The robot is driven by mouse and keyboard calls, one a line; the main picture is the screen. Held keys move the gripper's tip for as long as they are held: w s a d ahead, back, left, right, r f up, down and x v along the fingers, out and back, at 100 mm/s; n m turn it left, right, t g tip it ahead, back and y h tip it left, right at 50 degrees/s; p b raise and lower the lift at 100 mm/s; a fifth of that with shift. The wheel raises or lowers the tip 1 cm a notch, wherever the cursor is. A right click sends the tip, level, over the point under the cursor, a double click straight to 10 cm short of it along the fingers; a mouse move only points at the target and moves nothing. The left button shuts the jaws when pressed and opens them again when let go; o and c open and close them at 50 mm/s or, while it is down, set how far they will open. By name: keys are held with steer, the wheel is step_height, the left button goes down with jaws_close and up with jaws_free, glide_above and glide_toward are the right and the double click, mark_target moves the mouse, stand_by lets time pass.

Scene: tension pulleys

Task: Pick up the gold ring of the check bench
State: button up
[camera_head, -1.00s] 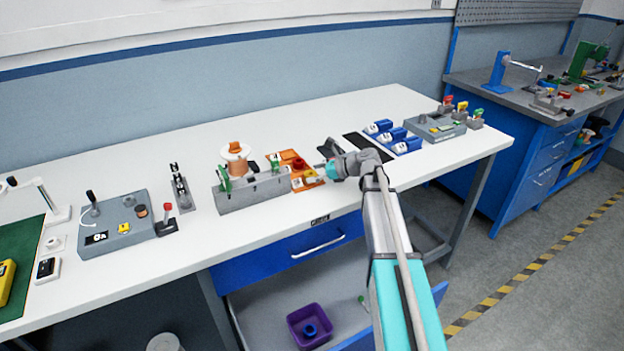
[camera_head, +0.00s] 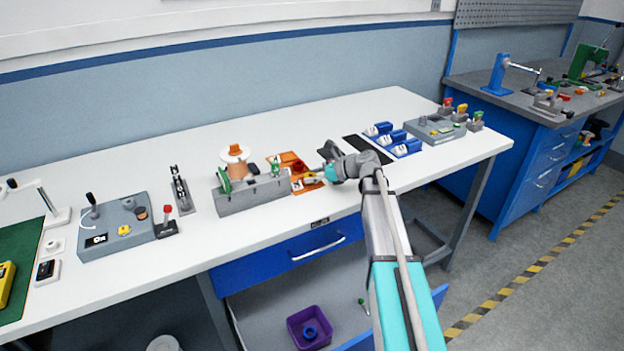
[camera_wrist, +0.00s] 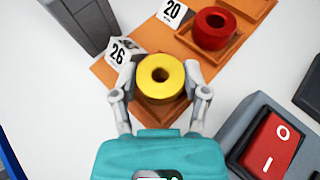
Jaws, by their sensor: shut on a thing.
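The gold ring (camera_wrist: 160,77) is a thick yellow ring with a dark centre hole. In the wrist view it lies between the two fingers of my gripper (camera_wrist: 160,84), which is shut on it. An orange tray (camera_wrist: 152,118) shows right under the ring; I cannot tell whether the ring still touches it. A white "26" label (camera_wrist: 120,54) stands by this spot. In the head view my gripper (camera_head: 322,178) is low over the front of the orange tray, and the ring is a small yellow patch (camera_head: 310,180) at its fingertips.
A red ring (camera_wrist: 213,28) sits in the tray beside a "20" label (camera_wrist: 172,11). A grey box with a red rocker switch (camera_wrist: 272,143) is close on the right. A grey fixture (camera_head: 252,194) stands left of the tray. An open drawer below holds a purple bin (camera_head: 308,328).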

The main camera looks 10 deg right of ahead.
steer(key=shift+c, duration=0.9)
steer(key=shift+r, duration=0.15)
steer(key=shift+r+p, duration=0.2)
steer(key=shift+p, duration=0.15)
steer(key=shift+r, duration=0.2)
jaws_close()
step_height(320, 180, up, 2)
steer(key=shift+p, duration=1.25)
steer(key=s+d+r+p, duration=0.9)
steer(key=d+r+p, duration=0.1)
steer(key=shift+d, duration=0.3)
steer(key=shift+s, duration=0.1)
